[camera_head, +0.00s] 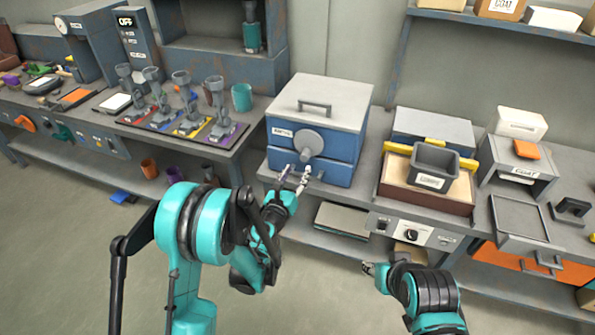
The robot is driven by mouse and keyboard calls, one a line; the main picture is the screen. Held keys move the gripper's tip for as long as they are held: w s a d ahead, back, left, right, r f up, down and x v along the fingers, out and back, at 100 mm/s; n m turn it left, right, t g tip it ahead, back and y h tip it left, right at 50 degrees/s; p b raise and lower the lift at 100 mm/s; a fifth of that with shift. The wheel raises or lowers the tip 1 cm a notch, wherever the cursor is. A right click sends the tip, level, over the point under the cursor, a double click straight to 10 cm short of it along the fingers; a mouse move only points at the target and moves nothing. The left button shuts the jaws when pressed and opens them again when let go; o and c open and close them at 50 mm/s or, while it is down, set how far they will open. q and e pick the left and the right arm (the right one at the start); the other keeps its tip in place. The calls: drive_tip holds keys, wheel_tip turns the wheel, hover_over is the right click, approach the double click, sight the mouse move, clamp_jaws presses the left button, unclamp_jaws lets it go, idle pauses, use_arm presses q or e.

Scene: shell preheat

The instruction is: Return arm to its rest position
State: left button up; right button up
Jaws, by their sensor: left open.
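My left arm is teal and black and reaches from the lower left toward a blue box with a grey lid (340,105). My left gripper (294,174) is open in front of the box's lower front, just below its round grey knob (309,143). Nothing shows between its fingers; whether a finger touches the box I cannot tell. My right gripper (372,268) is low in front of the bench, below a small control panel (412,233). It is small and partly turned away, so its jaws cannot be read.
A grey bin (434,167) stands on a brown box right of the blue box. On the left bench, several grey stands (190,100) stand on coloured mats beside a teal cup (242,97). An empty grey tray (519,217) lies at right.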

use_arm(q)
drive_tip(key=s+a+r+n+y, duration=0.2)
drive_tip(key=a+r+n+y, duration=0.4)
drive_tip(key=a+r+n, duration=0.5)
drive_tip(key=s+a+n+g+y, duration=0.3)
drive_tip(key=s+a+n, duration=0.35)
drive_tip(key=n, duration=0.45)
drive_tip(key=s+d+f+n+g+h, duration=0.1)
drive_tip(key=s+f+n+g, duration=0.2)
drive_tip(key=s+n, duration=0.4)
drive_tip(key=s+d+f+n+g+h, duration=0.1)
drive_tip(key=s+f+n+g, duration=0.3)
drive_tip(key=s, duration=1.3)
drive_tip(key=n+h, duration=0.1)
drive_tip(key=n, duration=0.2)
drive_tip(key=shift+s+f+n, duration=0.15)
drive_tip(key=shift+f+n, duration=0.25)
